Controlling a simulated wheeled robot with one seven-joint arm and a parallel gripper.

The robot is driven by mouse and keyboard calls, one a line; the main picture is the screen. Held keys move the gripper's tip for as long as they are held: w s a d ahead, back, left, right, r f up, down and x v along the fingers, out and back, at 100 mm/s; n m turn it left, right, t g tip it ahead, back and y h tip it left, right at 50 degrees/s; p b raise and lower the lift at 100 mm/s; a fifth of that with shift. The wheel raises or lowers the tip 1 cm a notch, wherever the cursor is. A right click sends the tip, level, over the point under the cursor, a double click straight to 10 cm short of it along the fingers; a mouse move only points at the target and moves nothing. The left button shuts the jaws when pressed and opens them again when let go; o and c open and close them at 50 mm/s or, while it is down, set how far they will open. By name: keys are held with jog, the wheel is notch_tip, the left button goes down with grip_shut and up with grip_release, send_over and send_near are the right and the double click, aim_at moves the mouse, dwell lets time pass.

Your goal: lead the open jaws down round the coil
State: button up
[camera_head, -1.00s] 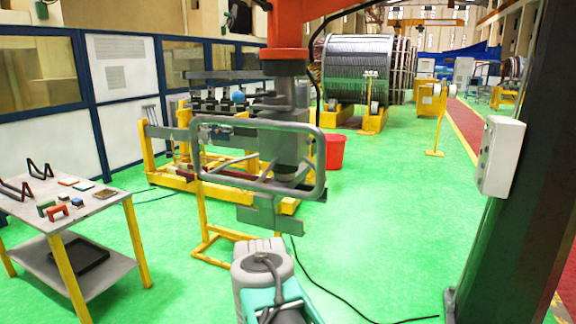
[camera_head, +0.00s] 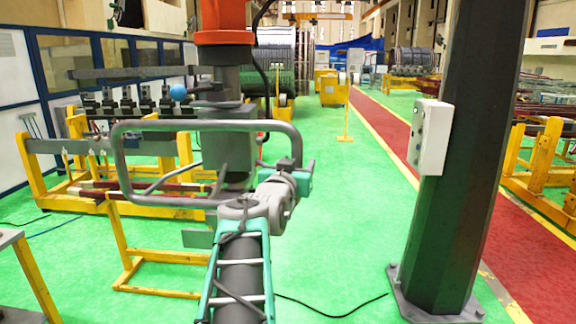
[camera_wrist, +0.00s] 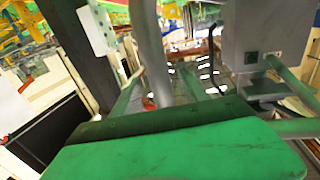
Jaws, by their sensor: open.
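I cannot make out the coil in either current view. In the wrist view, a broad green slab with a dark edge fills the lower half, very close to the camera. Two grey prongs beyond it look like the open jaws of my gripper (camera_wrist: 163,75). A grey tube crosses in front of the space between them, and no coil shows clearly there. In the head view, my teal and grey arm rises from the bottom to the grey handle frame (camera_head: 118,160) of a hanging machine; my jaws cannot be made out there.
The hanging machine (camera_head: 226,150) stands close ahead, below an orange part (camera_head: 222,20). A yellow frame (camera_head: 182,155) with dark blocks stands at left. A dark pillar (camera_head: 465,150) with a white box (camera_head: 430,137) stands right.

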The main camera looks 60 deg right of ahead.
jog(key=p+x, duration=0.1)
jog(key=x, duration=0.2)
jog(key=shift+w+d, duration=0.15)
jog(key=shift+d, duration=0.2)
grip_shut()
dwell(1.0)
dwell(0.5)
dwell(1.5)
